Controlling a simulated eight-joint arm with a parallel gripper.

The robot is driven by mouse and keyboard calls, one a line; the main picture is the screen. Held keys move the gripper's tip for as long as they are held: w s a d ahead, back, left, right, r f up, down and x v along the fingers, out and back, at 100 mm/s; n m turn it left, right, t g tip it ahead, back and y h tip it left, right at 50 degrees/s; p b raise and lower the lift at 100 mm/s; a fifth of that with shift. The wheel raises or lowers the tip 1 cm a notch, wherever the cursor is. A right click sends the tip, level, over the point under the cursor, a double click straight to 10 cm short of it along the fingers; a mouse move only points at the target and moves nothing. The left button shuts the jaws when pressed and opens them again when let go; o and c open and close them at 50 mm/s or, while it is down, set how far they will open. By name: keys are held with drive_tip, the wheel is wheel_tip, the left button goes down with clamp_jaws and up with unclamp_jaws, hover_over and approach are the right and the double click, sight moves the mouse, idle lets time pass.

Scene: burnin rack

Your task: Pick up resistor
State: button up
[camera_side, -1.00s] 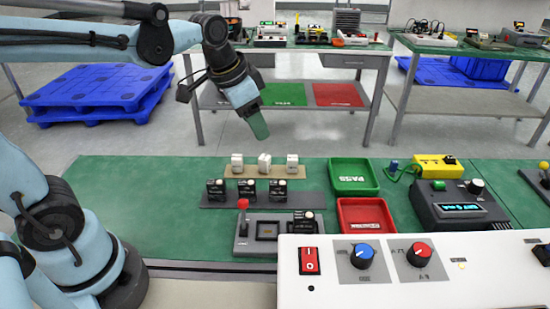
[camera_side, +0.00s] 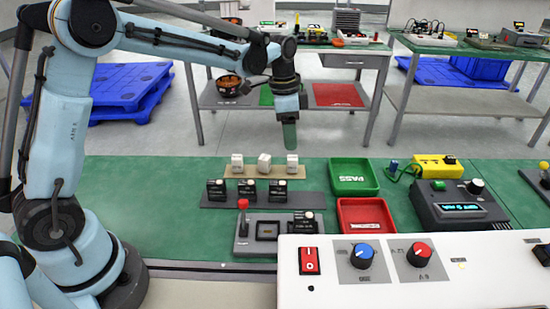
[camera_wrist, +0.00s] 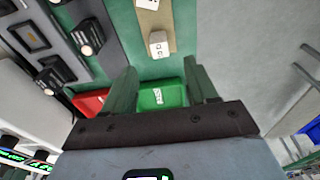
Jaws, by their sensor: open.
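Three small white blocks, which look like the resistors, sit in a row on a tan strip (camera_side: 285,171): a left one (camera_side: 237,162), a middle one (camera_side: 264,161) and a right one (camera_side: 292,160). My gripper (camera_side: 289,142) points straight down above and apart from the right block. In the wrist view, the green fingers of my gripper (camera_wrist: 160,65) are spread with nothing between them. One white block (camera_wrist: 158,44) shows just beyond the fingertips, on the tan strip (camera_wrist: 155,18).
A grey strip (camera_side: 313,203) with three black modules lies nearer. Nearer still is a grey fixture (camera_side: 250,246) with a red-knobbed lever (camera_side: 243,205). A green PASS tray (camera_side: 353,190) and a red tray (camera_side: 348,207) stand to the right. The green mat left of the strips is clear.

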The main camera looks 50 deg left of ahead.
sight(292, 157)
drive_tip(key=f, duration=0.8)
drive_tip(key=shift+w+d+f, duration=0.2)
drive_tip(key=shift+w+d, duration=0.1)
drive_tip(key=c, duration=1)
drive_tip(key=shift+r, duration=0.15)
drive_tip(key=shift+c, duration=0.2)
